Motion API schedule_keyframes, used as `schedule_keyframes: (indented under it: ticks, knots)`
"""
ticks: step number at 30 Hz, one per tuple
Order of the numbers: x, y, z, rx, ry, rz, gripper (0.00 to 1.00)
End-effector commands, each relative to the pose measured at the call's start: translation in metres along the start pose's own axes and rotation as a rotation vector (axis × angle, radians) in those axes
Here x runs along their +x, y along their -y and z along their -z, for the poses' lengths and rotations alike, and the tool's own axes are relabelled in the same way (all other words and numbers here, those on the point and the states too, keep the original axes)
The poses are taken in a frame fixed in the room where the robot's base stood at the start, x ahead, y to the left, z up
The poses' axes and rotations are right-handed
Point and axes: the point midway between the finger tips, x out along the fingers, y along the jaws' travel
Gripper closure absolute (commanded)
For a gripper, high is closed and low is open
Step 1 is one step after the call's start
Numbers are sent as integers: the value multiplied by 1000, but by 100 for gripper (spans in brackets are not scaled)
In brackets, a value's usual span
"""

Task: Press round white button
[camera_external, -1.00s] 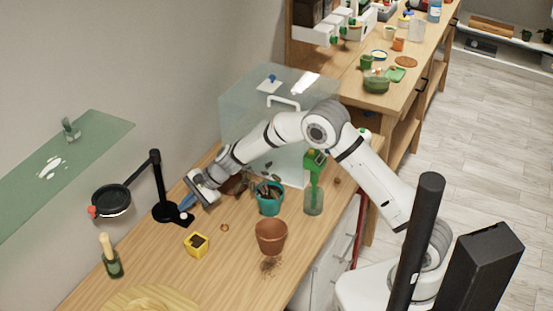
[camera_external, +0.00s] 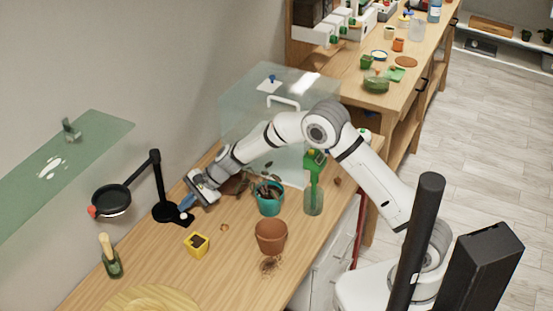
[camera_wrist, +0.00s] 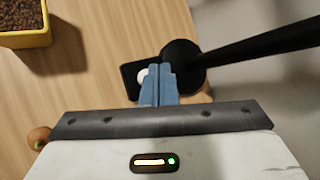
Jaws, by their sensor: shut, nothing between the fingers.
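The round white button (camera_wrist: 142,75) sits on a small black plate attached to the round base (camera_external: 164,212) of a black desk lamp. In the wrist view the blue fingertips partly cover the button's right side. In the external view the button (camera_external: 184,216) is a small white spot at the lamp base. My gripper (camera_external: 184,205) is shut and empty, with its fingertips just above or at the button. Its closed blue fingers also show in the wrist view (camera_wrist: 161,70). I cannot tell whether they touch the button.
The lamp's upright post (camera_external: 159,182) stands close left of my gripper. A yellow pot (camera_external: 196,246), a teal pot with tools (camera_external: 269,198), a terracotta pot (camera_external: 271,236) and a green spray bottle (camera_external: 314,188) stand to the right. A glass case (camera_external: 245,110) is behind.

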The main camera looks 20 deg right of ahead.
Motion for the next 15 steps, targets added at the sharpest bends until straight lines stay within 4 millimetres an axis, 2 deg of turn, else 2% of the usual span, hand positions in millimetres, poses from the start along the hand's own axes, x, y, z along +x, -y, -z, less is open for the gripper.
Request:
schedule_keyframes:
  ticks: [15]
  knots:
    - [6, -5, 5, 0, 0, 0, 100]
